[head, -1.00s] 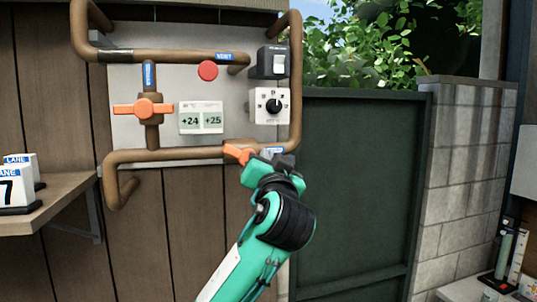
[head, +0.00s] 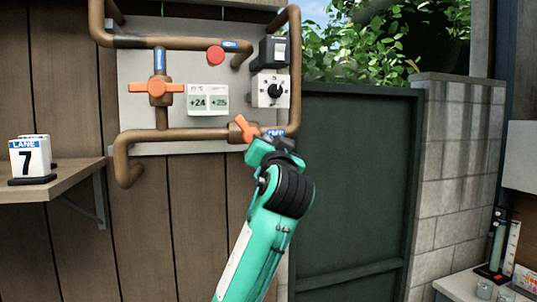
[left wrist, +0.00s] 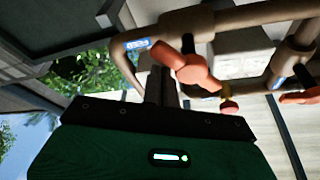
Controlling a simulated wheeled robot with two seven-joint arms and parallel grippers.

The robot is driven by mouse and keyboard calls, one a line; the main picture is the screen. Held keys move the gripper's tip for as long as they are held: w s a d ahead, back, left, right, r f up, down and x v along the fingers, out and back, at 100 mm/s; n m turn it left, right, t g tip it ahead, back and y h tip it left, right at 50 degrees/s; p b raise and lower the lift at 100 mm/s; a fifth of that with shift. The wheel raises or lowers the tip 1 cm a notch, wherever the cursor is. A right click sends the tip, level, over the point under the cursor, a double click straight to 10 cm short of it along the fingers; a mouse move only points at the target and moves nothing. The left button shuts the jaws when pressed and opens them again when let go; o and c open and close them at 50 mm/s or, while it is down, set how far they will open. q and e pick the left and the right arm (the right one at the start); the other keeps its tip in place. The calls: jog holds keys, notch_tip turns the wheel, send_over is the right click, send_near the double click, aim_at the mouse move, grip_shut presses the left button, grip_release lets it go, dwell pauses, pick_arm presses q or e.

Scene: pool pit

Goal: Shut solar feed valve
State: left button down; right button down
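Two orange-handled valves are on the copper pipes of the wall panel (head: 190,60). The upper left valve (head: 157,88) has its handle level, across its upright pipe. The lower valve (head: 243,129) has a tilted handle on the level bottom pipe; it also shows in the left wrist view (left wrist: 190,68). My right gripper is out of view.
A red round button (head: 215,56), a switch box (head: 273,50), a dial (head: 270,90) and a display (head: 208,100) share the panel. A shelf (head: 70,182) with lane markers is at left. A dark green gate (head: 350,180) and block wall (head: 455,180) stand at right.

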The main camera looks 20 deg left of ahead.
pick_arm(q)
jog(key=f+m+b, duration=0.1)
jog(key=a+f+m+h+b, duration=0.1)
jog(key=b, duration=0.1)
jog(key=shift+s+a, duration=0.2)
jog(key=shift+a, duration=0.05)
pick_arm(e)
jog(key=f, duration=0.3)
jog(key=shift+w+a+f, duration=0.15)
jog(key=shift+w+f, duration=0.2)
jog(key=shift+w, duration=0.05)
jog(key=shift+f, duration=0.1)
